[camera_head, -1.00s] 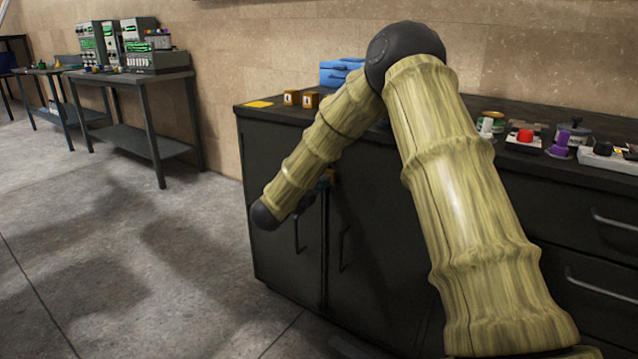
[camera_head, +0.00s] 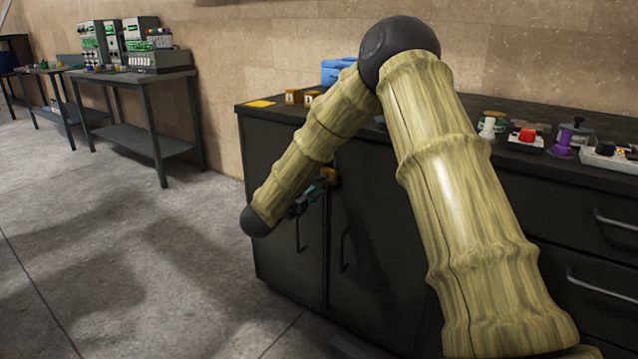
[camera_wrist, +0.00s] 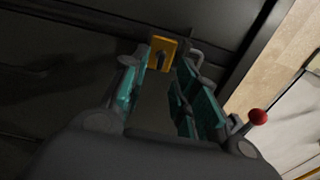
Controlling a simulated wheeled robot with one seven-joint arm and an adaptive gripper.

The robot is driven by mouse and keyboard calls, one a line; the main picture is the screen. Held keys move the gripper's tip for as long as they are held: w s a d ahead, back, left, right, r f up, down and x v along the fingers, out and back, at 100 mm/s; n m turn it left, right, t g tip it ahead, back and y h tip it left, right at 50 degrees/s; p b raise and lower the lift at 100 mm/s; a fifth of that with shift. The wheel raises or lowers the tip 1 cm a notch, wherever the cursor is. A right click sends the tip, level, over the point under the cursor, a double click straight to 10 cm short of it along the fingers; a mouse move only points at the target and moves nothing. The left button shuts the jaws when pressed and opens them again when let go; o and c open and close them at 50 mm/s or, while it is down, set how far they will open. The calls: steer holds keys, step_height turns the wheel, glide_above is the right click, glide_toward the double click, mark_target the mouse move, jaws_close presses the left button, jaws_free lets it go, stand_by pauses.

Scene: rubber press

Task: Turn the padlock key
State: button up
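A yellow padlock (camera_head: 331,175) hangs at the seam of the dark cabinet doors. It also shows in the wrist view (camera_wrist: 162,50), just beyond my fingertips and roughly between them. A dark narrow shape on the padlock's face may be the key; it is too dim to tell. My gripper (camera_wrist: 161,72) has teal fingers spread apart, with an empty gap between them. In the head view my gripper (camera_head: 314,188) is partly hidden behind my arm and points at the padlock. I cannot tell whether a finger touches it.
The dark cabinet (camera_head: 285,165) has door handles (camera_head: 345,248) below the padlock. Its top holds small boxes (camera_head: 293,97), a blue case (camera_head: 336,71) and several buttons. A red knob (camera_wrist: 258,116) shows at the right of the wrist view. Floor at left is clear.

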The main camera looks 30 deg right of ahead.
steer(key=v, duration=0.8)
steer(key=shift+f, duration=0.1)
steer(key=s+a+f+n+t+y, duration=0.1)
steer(key=s+a+f+n+y, duration=0.2)
steer(key=f+n, duration=0.5)
steer(key=s+a+f+n+t+y, duration=0.1)
steer(key=s+a+f+n+y, duration=0.25)
steer(key=f, duration=0.85)
steer(key=s+a+f+n+t+y, duration=0.1)
steer(key=s+a+f+n+y, duration=0.25)
steer(key=f, duration=0.55)
steer(key=s+a+f+n+g+y, duration=0.3)
steer(key=s+f+n, duration=0.3)
steer(key=s+f, duration=0.3)
steer(key=s+a+f+n+g+y, duration=0.25)
steer(key=s+f+n, duration=0.35)
steer(key=s, duration=0.6)
steer(key=s+a+f+n+g+y, duration=0.1)
steer(key=s+n+g, duration=0.1)
steer(key=s, duration=0.7)
steer(key=s+a+f+n+g, duration=0.1)
steer(key=s+f+n+g, duration=0.15)
steer(key=s, duration=0.55)
step_height(320, 180, up, 31)
steer(key=p, duration=3.1)
steer(key=shift+d, duration=0.2)
